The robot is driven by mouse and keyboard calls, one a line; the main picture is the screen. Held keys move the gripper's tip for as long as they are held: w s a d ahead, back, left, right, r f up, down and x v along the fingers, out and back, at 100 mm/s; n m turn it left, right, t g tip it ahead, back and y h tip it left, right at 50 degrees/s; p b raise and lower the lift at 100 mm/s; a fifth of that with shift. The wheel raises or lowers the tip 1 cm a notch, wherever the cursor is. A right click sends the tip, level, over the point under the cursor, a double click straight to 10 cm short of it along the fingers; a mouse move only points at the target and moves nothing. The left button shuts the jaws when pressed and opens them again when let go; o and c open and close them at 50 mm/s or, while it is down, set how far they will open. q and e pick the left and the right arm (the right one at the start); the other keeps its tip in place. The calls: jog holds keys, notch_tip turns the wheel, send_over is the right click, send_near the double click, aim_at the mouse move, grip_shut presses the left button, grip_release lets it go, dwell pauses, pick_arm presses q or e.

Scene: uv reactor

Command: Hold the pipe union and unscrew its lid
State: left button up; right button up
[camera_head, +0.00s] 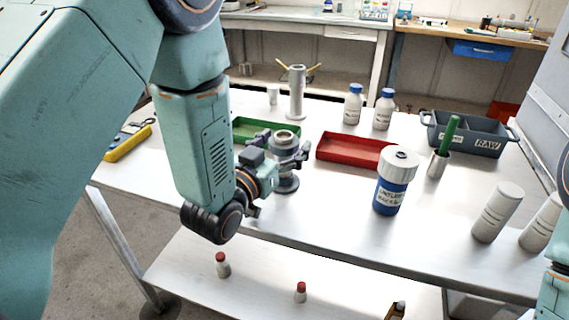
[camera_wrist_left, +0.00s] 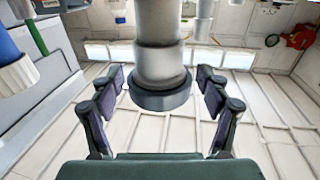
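The pipe union (camera_head: 285,139) is a grey metal cylinder with a wide ring at its top and a round flange at its foot. It stands upright near the front edge of the table. My left gripper (camera_head: 283,157) is at its upper part, with fingers on both sides. In the left wrist view the pipe union (camera_wrist_left: 160,62) comes down from the top between the fingers of my left gripper (camera_wrist_left: 161,104). The fingers are open, with a visible gap on each side of the metal. My right gripper is out of view; only a bit of my right arm shows.
A green tray (camera_head: 240,126) and a red tray (camera_head: 338,158) lie behind. A blue jar with a white lid (camera_head: 392,196) stands to the right. White cylinders (camera_head: 497,212) and a dark bin (camera_head: 466,149) are further right. A tall grey tube (camera_head: 296,102) stands behind.

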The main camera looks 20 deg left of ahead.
pick_arm(q)
jog(key=shift+d, duration=0.2)
jog(key=shift+c, duration=0.7)
jog(key=shift+w, duration=0.1)
jog(key=shift+c, duration=0.8)
jog(key=shift+a, duration=0.4)
jog(key=c, duration=0.4)
jog(key=shift+d, duration=0.35)
jog(key=c, duration=0.5)
jog(key=shift+a, duration=0.25)
grip_shut()
jog(key=shift+d, duration=0.1)
